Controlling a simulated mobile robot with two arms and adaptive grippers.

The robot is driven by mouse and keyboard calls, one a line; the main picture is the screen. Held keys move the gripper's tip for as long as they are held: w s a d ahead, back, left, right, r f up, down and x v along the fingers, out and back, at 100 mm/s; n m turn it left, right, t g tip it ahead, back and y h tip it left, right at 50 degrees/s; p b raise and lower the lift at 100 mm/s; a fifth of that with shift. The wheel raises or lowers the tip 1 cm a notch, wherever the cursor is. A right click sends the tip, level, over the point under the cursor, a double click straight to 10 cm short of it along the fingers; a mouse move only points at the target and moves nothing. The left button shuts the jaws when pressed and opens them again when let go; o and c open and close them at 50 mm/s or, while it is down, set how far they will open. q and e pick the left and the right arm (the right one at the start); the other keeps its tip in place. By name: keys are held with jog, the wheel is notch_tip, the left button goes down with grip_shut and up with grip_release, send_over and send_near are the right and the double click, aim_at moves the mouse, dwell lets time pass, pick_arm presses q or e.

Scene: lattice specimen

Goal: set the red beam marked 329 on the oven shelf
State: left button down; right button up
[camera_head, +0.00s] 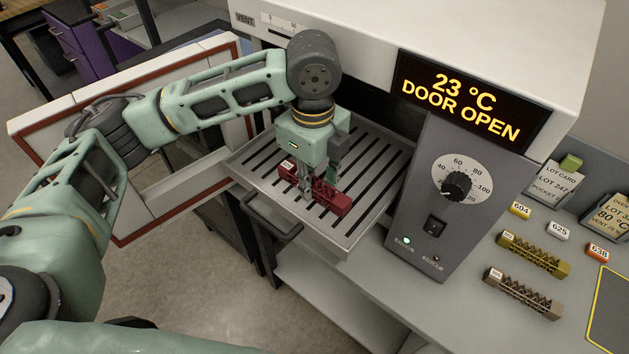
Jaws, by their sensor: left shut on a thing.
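A red lattice beam (332,199) with a small white label is at the slotted oven shelf (262,172), which is pulled out through the open oven front. The label is too small to read. My left gripper (311,188) reaches down over the shelf and is shut on the red beam near its middle. The beam is at or just above the slats; I cannot tell whether it touches them. The oven (455,150) display reads 23 °C, DOOR OPEN. My right gripper is not in view.
The oven door (125,219) stands open at the left. A shelf handle (270,216) sticks out in front. On the bench at the right lie a yellow beam (533,254), a brown beam (522,293) and tags 604 (520,210), 625 (558,231) and 638 (599,252).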

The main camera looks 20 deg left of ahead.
pick_arm(q)
jog(key=shift+s+a+f, duration=0.15)
jog(key=shift+a, duration=0.05)
jog(key=c, duration=1.8)
grip_release()
jog(key=o, duration=0.3)
jog(key=shift+d, duration=0.15)
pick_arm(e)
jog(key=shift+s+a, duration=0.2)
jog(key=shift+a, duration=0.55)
pick_arm(q)
notch_tip(320, 180, up, 12)
jog(key=shift+r, duration=0.15)
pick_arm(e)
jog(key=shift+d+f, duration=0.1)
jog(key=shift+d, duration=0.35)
